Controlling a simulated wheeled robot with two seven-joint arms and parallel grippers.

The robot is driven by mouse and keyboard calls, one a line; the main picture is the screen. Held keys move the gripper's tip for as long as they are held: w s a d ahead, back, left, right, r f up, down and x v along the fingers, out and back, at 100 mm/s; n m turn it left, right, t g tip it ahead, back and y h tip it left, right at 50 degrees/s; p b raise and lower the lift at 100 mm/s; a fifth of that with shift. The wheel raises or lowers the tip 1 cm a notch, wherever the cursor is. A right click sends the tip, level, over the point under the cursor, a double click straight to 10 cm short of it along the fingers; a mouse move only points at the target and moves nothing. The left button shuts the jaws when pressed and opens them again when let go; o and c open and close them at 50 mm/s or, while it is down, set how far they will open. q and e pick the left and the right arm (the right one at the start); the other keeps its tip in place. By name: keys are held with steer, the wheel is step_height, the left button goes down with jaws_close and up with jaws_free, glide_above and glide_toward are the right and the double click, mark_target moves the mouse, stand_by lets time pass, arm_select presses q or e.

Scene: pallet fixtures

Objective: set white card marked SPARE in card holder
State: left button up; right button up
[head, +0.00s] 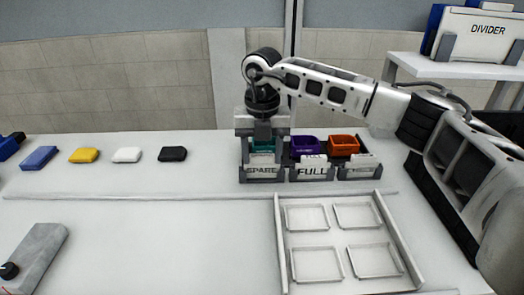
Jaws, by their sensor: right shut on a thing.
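The white card marked SPARE (262,170) stands upright at the front of the left slot of the grey card holder (263,180). My right gripper (263,145) is directly above and behind it, pointing down, and is shut on the card. The fingertips are partly hidden, and I cannot tell whether the card rests fully in the holder. A second card marked FULL (312,168) stands in the middle slot, and another card (358,168) with unreadable lettering stands in the right one. My left gripper is not in view.
Teal (262,146), purple (305,146) and orange (343,145) bins stand behind the cards. A white tray with square recesses (282,245) lies in front. Blue, yellow, white and black blocks (172,154) lie at left.

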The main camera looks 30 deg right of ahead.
mark_target(262, 157)
steer(key=shift+f, duration=0.35)
stand_by(0.3)
steer(key=o, duration=1)
steer(key=shift+o, duration=0.2)
step_height(262, 157, up, 16)
steer(key=shift+b, duration=0.3)
